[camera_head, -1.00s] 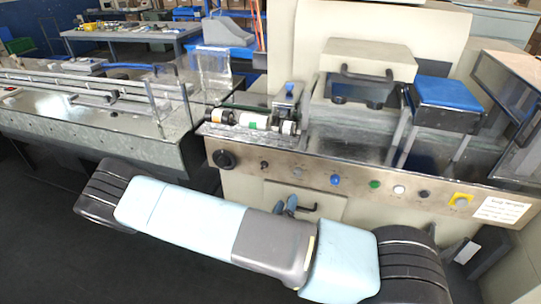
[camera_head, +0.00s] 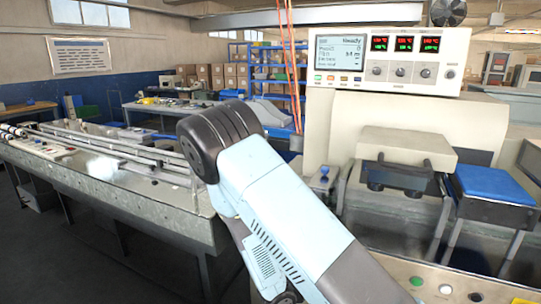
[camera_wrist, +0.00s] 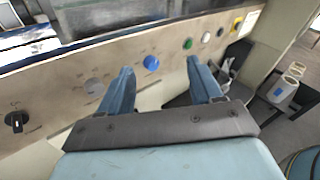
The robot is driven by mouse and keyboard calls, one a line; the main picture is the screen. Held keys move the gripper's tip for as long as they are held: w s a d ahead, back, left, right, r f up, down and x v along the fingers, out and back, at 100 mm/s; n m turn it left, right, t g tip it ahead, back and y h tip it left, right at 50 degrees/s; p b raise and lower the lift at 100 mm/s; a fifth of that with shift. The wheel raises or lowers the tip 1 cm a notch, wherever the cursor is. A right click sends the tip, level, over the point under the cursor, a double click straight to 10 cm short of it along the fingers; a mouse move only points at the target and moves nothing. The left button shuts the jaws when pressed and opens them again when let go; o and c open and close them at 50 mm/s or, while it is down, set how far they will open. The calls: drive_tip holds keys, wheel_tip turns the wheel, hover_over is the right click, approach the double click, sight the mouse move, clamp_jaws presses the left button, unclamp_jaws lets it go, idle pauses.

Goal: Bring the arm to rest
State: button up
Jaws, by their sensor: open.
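My gripper (camera_wrist: 160,85) shows in the wrist view with its two blue fingers apart and nothing between them. It faces the machine's front control panel (camera_wrist: 135,62). A blue button (camera_wrist: 151,63) on that panel appears between and beyond the fingertips. In the head view my arm is raised and bent in front of the machine, and the gripper itself is out of that picture.
The wrapper machine (camera_head: 345,110) with its display and blue-topped stand (camera_head: 495,184) fills the right. A long metal conveyor (camera_head: 120,195) runs along the left. A black knob (camera_wrist: 16,121) sits on the panel. Dark floor (camera_head: 60,250) lies open at the lower left.

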drive_tip(key=s+d+r+m+y, duration=0.1)
drive_tip(key=s+r+m+y, duration=0.4)
drive_tip(key=r+m, duration=0.3)
drive_tip(key=s+d+r+m+g+y, duration=0.1)
drive_tip(key=s+r+m+y, duration=0.4)
drive_tip(key=r+m, duration=0.4)
drive_tip(key=s+d+r+m+y, duration=0.1)
drive_tip(key=s+r+m+y, duration=0.4)
drive_tip(key=r, duration=1.2)
drive_tip(key=s+m, duration=0.2)
drive_tip(key=m, duration=0.1)
drive_tip(key=shift+s+d+r+m+g, duration=0.2)
drive_tip(key=shift+d+r+m+g, duration=0.1)
drive_tip(key=shift+d+r+m, duration=0.1)
